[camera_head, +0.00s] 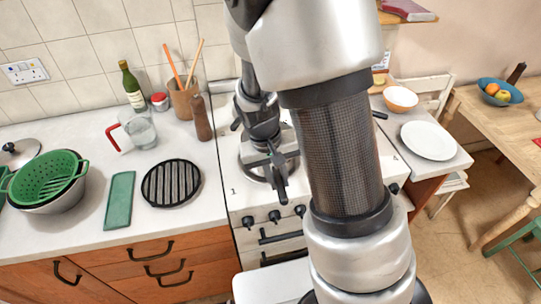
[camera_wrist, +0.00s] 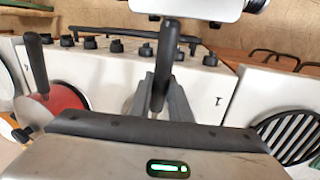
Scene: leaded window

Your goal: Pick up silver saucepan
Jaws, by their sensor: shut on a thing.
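The silver saucepan's dark handle (camera_head: 281,190) points toward the near edge of the stove in the head view. My gripper (camera_head: 271,163) reaches down over the left part of the stove and is shut on this handle. In the wrist view the handle (camera_wrist: 168,50) stands between the two grey fingers of my gripper (camera_wrist: 162,92). The saucepan's body is mostly hidden under my gripper in the head view, and I cannot tell whether it touches the hob.
A black round grill (camera_head: 171,183), green board (camera_head: 119,200), glass jug (camera_head: 139,130) and green colander (camera_head: 45,176) are on the left counter. A wooden utensil pot (camera_head: 184,100) and pepper mill (camera_head: 201,118) stand behind. A red-surfaced pan (camera_wrist: 62,103) shows in the wrist view. A white plate (camera_head: 429,141) lies right.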

